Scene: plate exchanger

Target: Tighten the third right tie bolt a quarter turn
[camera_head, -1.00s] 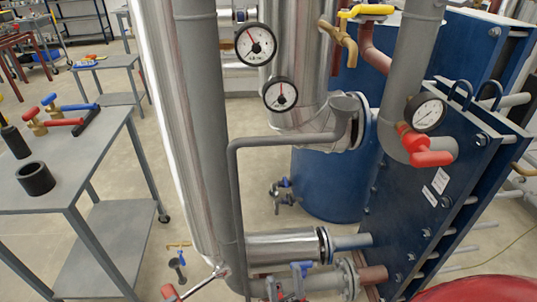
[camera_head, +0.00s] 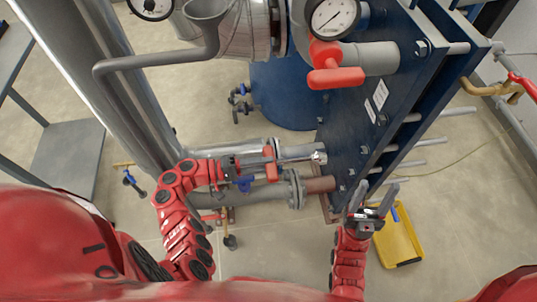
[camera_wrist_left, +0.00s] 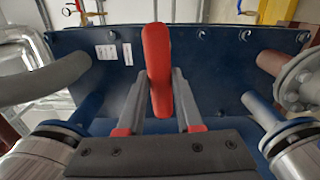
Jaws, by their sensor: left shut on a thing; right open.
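The blue end plate (camera_head: 345,115) of the exchanger stands right of centre. Bolt heads line its right edge, such as an upper bolt (camera_head: 420,47) and a lower bolt (camera_head: 365,150). In the left wrist view several bolts (camera_wrist_left: 244,35) run along the plate's upper edge. My left gripper (camera_head: 258,166) is left of the plate, shut on a red handle (camera_wrist_left: 157,70) that stands upright between its fingers. My right gripper (camera_head: 375,198) is open and empty, below the plate's lower right bolts.
A red valve handle (camera_head: 336,78) and a gauge (camera_head: 334,17) stick out above. Horizontal pipes with a flange (camera_head: 296,189) are close to my left gripper. A yellow tray (camera_head: 410,255) lies right of my right arm. Tie rods (camera_head: 420,143) stick out right of the plate.

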